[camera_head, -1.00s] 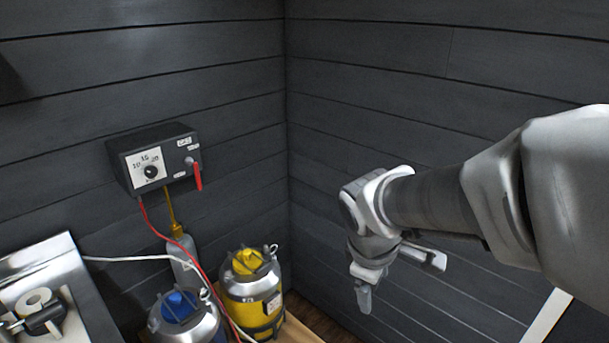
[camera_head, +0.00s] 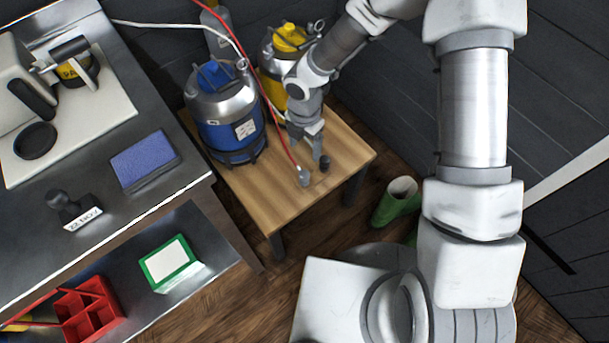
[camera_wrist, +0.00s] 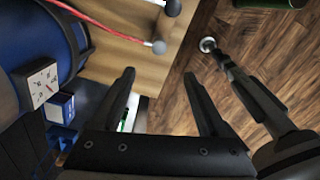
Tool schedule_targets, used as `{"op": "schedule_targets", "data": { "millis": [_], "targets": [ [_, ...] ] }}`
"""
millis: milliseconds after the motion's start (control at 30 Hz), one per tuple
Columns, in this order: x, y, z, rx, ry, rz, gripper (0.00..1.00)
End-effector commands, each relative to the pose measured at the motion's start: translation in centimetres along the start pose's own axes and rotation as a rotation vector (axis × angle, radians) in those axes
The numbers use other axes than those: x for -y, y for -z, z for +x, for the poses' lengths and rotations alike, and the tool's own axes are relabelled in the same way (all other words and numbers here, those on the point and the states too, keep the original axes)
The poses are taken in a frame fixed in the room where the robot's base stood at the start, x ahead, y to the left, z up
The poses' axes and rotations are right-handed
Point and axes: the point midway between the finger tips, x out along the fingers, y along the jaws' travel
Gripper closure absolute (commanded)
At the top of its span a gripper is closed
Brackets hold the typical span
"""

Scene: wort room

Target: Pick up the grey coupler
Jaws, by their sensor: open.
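The grey coupler (camera_head: 303,177) is a small light grey piece at the end of a red hose, on the low wooden table. It also shows in the wrist view (camera_wrist: 158,46), near the table's edge. A short dark cylinder (camera_head: 325,162) stands close beside it; in the wrist view this cylinder (camera_wrist: 173,7) is cut by the top edge. My gripper (camera_head: 306,133) points down over the table, behind the coupler in the head view. In the wrist view my gripper (camera_wrist: 158,77) has its fingers wide apart with nothing between them, and the coupler lies beyond the tips.
A keg with a blue top (camera_head: 226,112) stands left of my gripper, and a yellow-topped keg (camera_head: 282,55) stands behind it. The red hose (camera_head: 262,90) runs past both. The low wooden table (camera_head: 268,205) has bare room at its front. A green boot-like object (camera_head: 398,203) is on the floor.

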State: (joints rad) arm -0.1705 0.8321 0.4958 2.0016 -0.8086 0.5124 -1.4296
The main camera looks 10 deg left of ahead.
Motion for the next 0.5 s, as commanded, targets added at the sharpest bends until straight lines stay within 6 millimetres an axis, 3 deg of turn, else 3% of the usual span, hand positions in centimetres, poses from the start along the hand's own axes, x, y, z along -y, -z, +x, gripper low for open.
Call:
{"op": "schedule_targets", "data": {
  "millis": [500],
  "targets": [
    [-0.1, 0.2, 10.4, -0.005, 0.000, -0.011, 0.22]
  ]
}}
